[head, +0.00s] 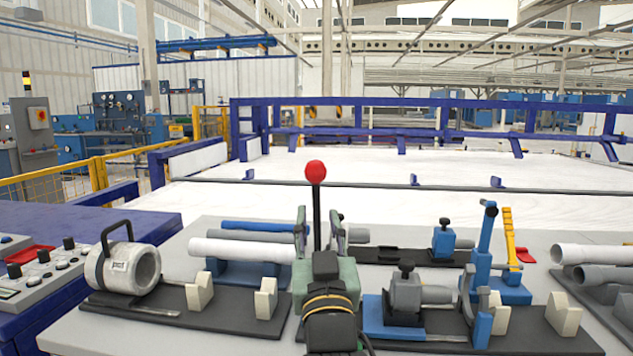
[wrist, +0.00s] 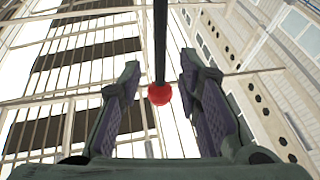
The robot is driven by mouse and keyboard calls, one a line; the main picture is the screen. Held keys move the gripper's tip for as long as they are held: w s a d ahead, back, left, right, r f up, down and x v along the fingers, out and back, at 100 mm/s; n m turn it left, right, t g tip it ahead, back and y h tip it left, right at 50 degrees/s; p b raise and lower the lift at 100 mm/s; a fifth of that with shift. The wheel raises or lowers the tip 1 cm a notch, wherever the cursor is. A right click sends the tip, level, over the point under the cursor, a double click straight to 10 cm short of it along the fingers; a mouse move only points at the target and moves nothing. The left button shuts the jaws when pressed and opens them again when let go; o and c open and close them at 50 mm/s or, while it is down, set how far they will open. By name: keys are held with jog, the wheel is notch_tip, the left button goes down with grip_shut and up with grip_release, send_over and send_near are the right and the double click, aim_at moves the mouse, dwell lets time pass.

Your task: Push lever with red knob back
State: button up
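The red knob (head: 316,172) tops an upright black lever rod (head: 317,215) in the middle of the head view. My gripper (head: 320,214) is open below the knob, with one finger on each side of the rod as seen from the head. In the wrist view the red knob (wrist: 160,94) shows between the two spread fingers of my gripper (wrist: 161,66), with a gap on either side. The black rod (wrist: 160,40) runs from it to the top edge. The rod's base is hidden behind my wrist. How far the knob is in depth from the fingers is unclear.
White pipe (head: 242,250) and a blue pipe (head: 258,227) lie behind left. A grey cylinder with a handle (head: 122,268) stands at left. A blue clamp with an upright lever (head: 483,250) and a yellow lever (head: 510,240) stand at right. Grey pipes (head: 605,274) lie at far right.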

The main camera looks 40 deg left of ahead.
aim_at(317, 206)
jog(key=shift+x, duration=2.75)
jog(key=shift+c, duration=0.3)
grip_shut()
